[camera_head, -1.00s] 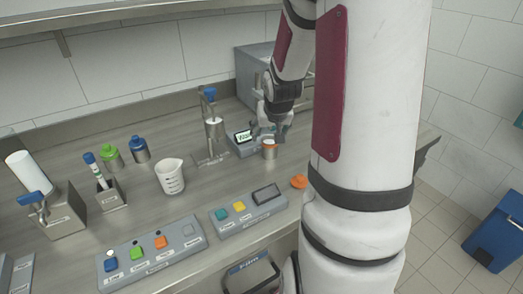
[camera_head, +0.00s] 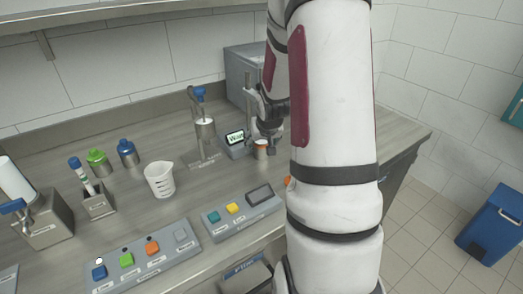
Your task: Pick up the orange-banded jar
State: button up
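The orange-banded jar (camera_head: 261,149) is a small metal jar with an orange band. It stands on or right beside the scale (camera_head: 235,143), whose small display is lit. My gripper (camera_head: 263,128) is just above and at the jar, pointing down. My arm partly hides the fingers, and I cannot tell whether they touch the jar. An orange lid (camera_head: 289,182) lies on the counter to the right, mostly hidden behind my arm.
A dispenser stand (camera_head: 203,130) with a blue top is left of the scale. A beaker (camera_head: 160,179), green-lidded jar (camera_head: 98,162) and blue-lidded jar (camera_head: 128,152) stand further left. Button panels (camera_head: 150,256) line the front edge. A grey box (camera_head: 243,72) is behind.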

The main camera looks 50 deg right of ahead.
jog(key=c, duration=1.3)
jog(key=shift+r, duration=0.1)
jog(key=shift+r, duration=0.6)
jog(key=s+a, duration=0.1)
jog(key=s, duration=0.1)
jog(key=s+a, duration=0.3)
jog(key=s, duration=0.1)
jog(key=shift+a, duration=0.2)
jog(key=shift+s+a+r+p, duration=0.25)
jog(key=shift+r+p, duration=0.1)
jog(key=shift+r, duration=0.2)
notch_tip(320, 180, up, 12)
jog(key=p, duration=0.5)
jog(key=shift+p, duration=0.35)
